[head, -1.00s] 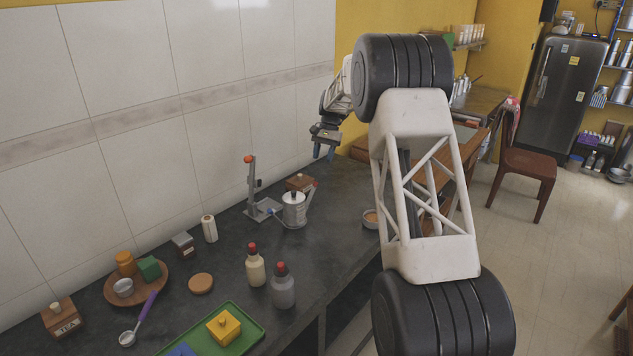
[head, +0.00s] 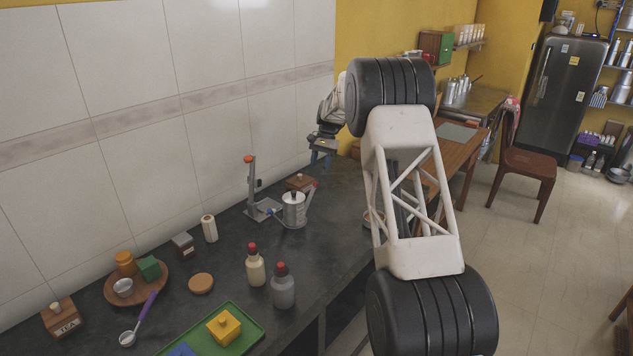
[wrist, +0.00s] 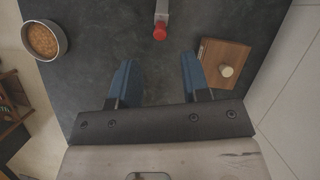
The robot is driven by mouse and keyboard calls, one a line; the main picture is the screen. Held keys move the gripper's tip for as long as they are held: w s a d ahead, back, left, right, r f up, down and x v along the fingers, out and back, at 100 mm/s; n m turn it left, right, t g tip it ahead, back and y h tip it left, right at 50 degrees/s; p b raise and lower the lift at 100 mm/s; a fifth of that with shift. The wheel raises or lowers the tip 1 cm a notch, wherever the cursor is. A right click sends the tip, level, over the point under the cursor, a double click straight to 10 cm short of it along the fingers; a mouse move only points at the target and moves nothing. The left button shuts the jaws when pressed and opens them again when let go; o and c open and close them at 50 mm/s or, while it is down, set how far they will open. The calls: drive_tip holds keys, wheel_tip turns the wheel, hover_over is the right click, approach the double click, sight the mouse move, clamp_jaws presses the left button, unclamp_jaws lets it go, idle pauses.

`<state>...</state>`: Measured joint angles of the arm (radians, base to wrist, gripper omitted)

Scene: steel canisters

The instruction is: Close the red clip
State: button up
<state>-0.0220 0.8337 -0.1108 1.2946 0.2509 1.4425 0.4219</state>
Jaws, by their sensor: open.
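The steel canister (head: 293,210) stands on the dark counter in the head view. Its red clip (head: 314,185) stands up and out at the right side as a grey lever with a red tip, so it looks open. In the wrist view the red tip (wrist: 160,31) shows at the top centre, on a grey bar cut off by the frame edge. My gripper (head: 321,158) is above the far part of the counter, beyond the canister. Its blue fingers (wrist: 157,76) are apart and empty, with the red tip ahead of the gap, not touching.
A wooden box with a pale knob (wrist: 222,64) lies right of the fingers, and a bowl (wrist: 44,40) lies left. A grey stand with an orange-red top (head: 251,183) is beside the canister, near the tiled wall. Two red-capped bottles (head: 255,266) stand nearer.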

hover_over(309, 198)
drive_tip(key=w+d, duration=0.3)
drive_tip(key=shift+f, duration=3.25)
